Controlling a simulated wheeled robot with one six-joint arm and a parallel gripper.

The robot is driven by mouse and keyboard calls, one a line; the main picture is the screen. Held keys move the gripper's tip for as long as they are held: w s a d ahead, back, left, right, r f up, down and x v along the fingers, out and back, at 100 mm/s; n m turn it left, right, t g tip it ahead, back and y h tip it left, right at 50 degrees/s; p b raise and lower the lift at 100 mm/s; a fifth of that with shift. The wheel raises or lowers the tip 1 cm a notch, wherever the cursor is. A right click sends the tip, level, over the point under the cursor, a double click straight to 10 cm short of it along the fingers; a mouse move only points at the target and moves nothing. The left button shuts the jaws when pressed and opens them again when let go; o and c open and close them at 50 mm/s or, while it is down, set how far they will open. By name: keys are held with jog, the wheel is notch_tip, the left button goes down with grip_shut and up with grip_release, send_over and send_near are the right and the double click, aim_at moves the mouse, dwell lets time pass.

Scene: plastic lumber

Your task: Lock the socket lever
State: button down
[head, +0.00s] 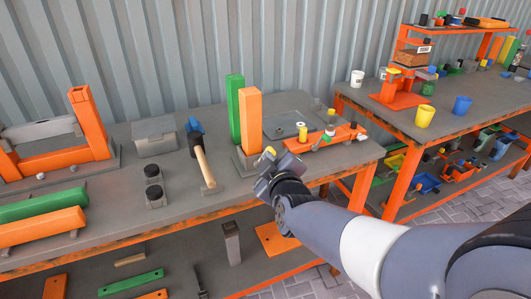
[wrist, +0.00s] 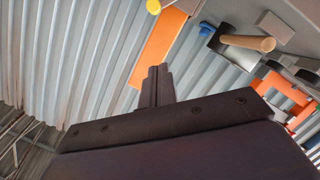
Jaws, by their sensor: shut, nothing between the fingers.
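An orange beam (head: 250,118) stands upright in a grey socket (head: 242,163) near the front edge of the workbench. A yellow knob (head: 268,151), apparently the end of the socket lever, shows beside the beam's base. In the wrist view, the yellow knob (wrist: 153,6) is at the top edge, beside the orange beam (wrist: 160,45); the rest of the lever is out of view or hidden. My gripper (head: 266,172) is just in front of the socket, its fingers hard to make out there. In the wrist view its fingers (wrist: 157,85) are together and empty.
A green beam (head: 234,105) stands behind the orange one. A mallet (head: 203,158) lies left of the socket. An orange fixture (head: 325,138) with small parts sits to the right.

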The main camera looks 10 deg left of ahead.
jog(key=shift+s+d+r, duration=0.15)
jog(key=shift+s+d, duration=0.15)
jog(key=shift+s, duration=0.35)
jog(key=shift+w, duration=0.15)
jog(key=f+x, duration=0.1)
jog(key=x, duration=0.9)
jog(key=shift+d+b, duration=0.25)
jog(key=shift+b, duration=0.05)
